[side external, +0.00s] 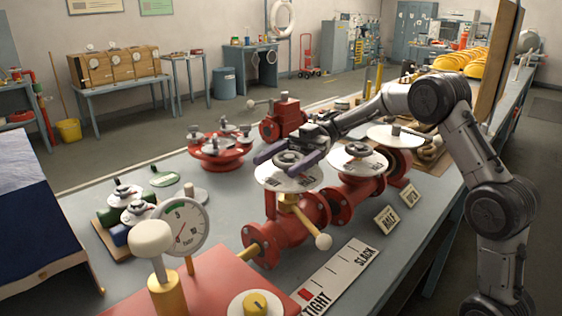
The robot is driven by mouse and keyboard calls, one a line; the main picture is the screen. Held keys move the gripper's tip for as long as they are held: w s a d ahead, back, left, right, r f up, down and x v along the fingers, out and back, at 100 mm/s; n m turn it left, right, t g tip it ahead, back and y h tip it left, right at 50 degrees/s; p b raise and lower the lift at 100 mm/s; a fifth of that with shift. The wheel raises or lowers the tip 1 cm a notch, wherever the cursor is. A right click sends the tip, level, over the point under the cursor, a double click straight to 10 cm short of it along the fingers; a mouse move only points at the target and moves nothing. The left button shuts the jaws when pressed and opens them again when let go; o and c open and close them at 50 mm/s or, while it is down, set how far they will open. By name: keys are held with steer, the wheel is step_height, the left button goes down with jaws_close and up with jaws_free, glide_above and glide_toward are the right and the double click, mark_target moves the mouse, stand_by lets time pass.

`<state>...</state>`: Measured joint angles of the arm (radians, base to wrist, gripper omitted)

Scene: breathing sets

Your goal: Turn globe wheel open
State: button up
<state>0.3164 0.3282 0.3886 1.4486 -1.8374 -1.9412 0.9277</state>
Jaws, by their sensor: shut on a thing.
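A red flanged pipe assembly (291,229) lies on the grey bench, with white round dial plates on top. A small dark handwheel (288,157) sits above the nearest white dial plate (286,179). My gripper (289,159) reaches in from the right, and its purple fingers are shut on this handwheel, one on either side. The fingers hide part of the wheel and plate. A second dark handwheel (359,149) stands on another white plate just to the right, apart from the fingers. Whether either is labelled globe is too small to read.
A brass lever with a pale knob (323,241) sticks out below the plate. A pressure gauge (181,228) and white mushroom knob (151,237) stand in front left. A red multi-valve manifold (218,150) is behind left. A TIGHT–SLACK strip (340,276) lies in front.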

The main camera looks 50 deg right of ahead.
mark_target(274, 154)
steer(key=shift+r, duration=0.15)
steer(key=o, duration=1.2)
steer(key=shift+c, duration=0.2)
steer(key=shift+m+t, duration=0.3)
steer(key=shift+t, duration=0.2)
steer(key=m+t, duration=0.1)
steer(key=t, duration=0.1)
steer(key=m+t, duration=0.2)
steer(key=t, duration=0.1)
steer(key=shift+w+m+t, duration=0.3)
steer(key=shift+w, duration=0.1)
steer(key=m+t+h, duration=0.1)
steer(key=m+t, duration=0.1)
steer(key=t, duration=0.1)
steer(key=w+m+t+h, duration=0.1)
steer(key=m+t, duration=0.1)
steer(key=shift+d+t+h, duration=0.15)
steer(key=shift+t+h, duration=0.25)
steer(key=m+t+h, duration=0.5)
steer(key=shift+w+d, duration=0.35)
steer(key=shift+w+d+m+t+h, duration=0.15)
steer(key=shift+m+t+h, duration=0.4)
steer(key=shift+h, duration=0.5)
steer(key=shift+d+m+t+h, duration=0.1)
steer(key=shift+m+t+h, duration=0.3)
steer(key=shift+m+h, duration=0.5)
steer(key=shift+w+d+m+t+h, duration=0.15)
steer(key=shift+m+t+h, duration=0.35)
steer(key=shift+h, duration=0.65)
